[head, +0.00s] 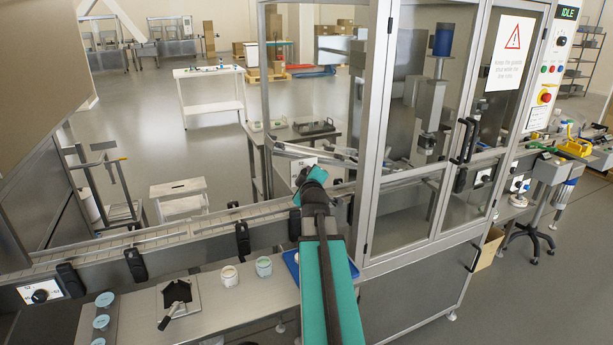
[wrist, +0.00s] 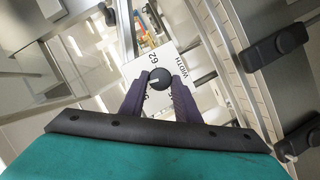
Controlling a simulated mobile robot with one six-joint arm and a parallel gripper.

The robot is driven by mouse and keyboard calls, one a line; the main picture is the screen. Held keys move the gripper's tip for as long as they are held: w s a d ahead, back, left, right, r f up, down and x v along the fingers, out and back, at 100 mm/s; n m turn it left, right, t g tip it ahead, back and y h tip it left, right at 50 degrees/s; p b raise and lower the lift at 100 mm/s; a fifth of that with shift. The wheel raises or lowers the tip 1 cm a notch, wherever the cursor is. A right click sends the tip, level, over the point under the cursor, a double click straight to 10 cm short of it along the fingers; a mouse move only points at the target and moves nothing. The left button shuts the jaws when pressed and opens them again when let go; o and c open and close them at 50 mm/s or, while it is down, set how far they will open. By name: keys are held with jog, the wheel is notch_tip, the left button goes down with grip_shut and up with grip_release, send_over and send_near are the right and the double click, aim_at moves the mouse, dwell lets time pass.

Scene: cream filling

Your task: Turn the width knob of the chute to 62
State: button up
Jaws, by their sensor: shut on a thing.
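The width knob (wrist: 161,75) is a round black knob with a white pointer line, on a white plate (wrist: 135,70) in the wrist view. The plate reads WIDTH, with 62 printed beyond the knob; other marks nearer my fingers are partly hidden. The pointer line points left in the wrist view, not at the 62. My gripper (wrist: 158,84) has its two dark purple fingers shut on the knob, one on each side. In the head view my gripper (head: 309,178) is at the chute by the conveyor, and the knob is hidden behind it.
The conveyor (head: 170,236) with black clamps runs left of my arm. The glazed machine cabinet (head: 410,130) stands close on the right. Two jars (head: 264,266) and a blue tray (head: 291,262) are on the bench below. Another black knob (head: 39,296) is at lower left.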

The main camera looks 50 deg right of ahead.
jog(key=shift+s+d+m+t+y+b, duration=0.1)
jog(key=shift+d+m+t+y+b, duration=0.25)
jog(key=shift+m+y+b, duration=1.45)
jog(key=shift+s+d+m+t+y+b, duration=0.1)
jog(key=shift+m+t+y+b, duration=0.6)
jog(key=shift+m+b, duration=1.25)
jog(key=shift+s+d+m+t+y+b, duration=0.1)
jog(key=shift+d+m+t+y+b, duration=0.15)
jog(key=shift+m+y+b, duration=1.65)
jog(key=shift+m+h+p, duration=0.4)
jog(key=shift+m+p, duration=0.15)
jog(key=shift+p, duration=0.15)
jog(key=o, duration=1)
jog(key=shift+o, duration=0.2)
jog(key=shift+r, duration=0.1)
jog(key=b+v, duration=0.1)
jog(key=v, duration=1.2)
jog(key=shift+s+b, duration=0.4)
